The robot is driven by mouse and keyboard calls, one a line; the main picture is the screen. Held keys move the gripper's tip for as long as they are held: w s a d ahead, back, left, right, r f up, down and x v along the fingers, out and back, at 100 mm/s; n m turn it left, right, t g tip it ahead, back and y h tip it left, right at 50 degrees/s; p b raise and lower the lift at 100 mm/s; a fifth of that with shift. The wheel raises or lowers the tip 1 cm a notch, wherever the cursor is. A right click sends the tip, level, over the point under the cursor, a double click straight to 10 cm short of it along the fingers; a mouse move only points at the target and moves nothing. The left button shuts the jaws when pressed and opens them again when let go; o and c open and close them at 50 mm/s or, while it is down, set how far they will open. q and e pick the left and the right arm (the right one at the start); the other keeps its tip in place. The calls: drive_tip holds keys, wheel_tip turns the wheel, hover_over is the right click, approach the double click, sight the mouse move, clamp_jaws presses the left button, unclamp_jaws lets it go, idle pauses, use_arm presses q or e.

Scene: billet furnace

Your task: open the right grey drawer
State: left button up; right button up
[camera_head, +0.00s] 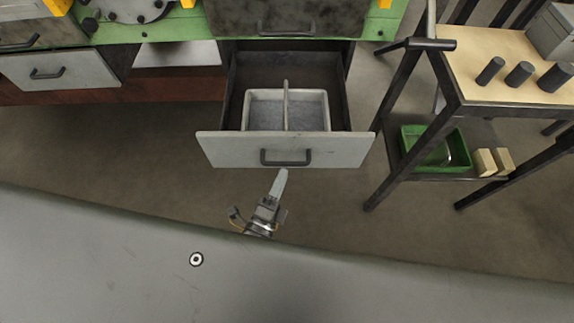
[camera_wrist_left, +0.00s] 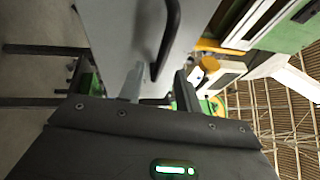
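The right grey drawer (camera_head: 222,149) is pulled well out of the green workbench in the head view. Its dark bar handle (camera_head: 286,163) is on the pale front. A light divided tray (camera_head: 247,110) sits inside the drawer. My left gripper (camera_head: 281,178) is just in front of the drawer front, near the handle. In the left wrist view its two fingers (camera_wrist_left: 158,86) are spread apart, and the handle (camera_wrist_left: 168,42) shows at and beyond the gap, with no grip on it. My right gripper is not in view.
A second grey drawer (camera_head: 58,70) at the left looks shut. A dark-framed cart (camera_head: 490,85) stands to the right, with dark cylinders on top and a green bin (camera_head: 425,147) on its lower shelf. Bare floor lies left of the open drawer.

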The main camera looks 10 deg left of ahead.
use_arm(q)
drive_tip(key=v, duration=0.5)
drive_tip(key=shift+s, duration=0.2)
idle(0.4)
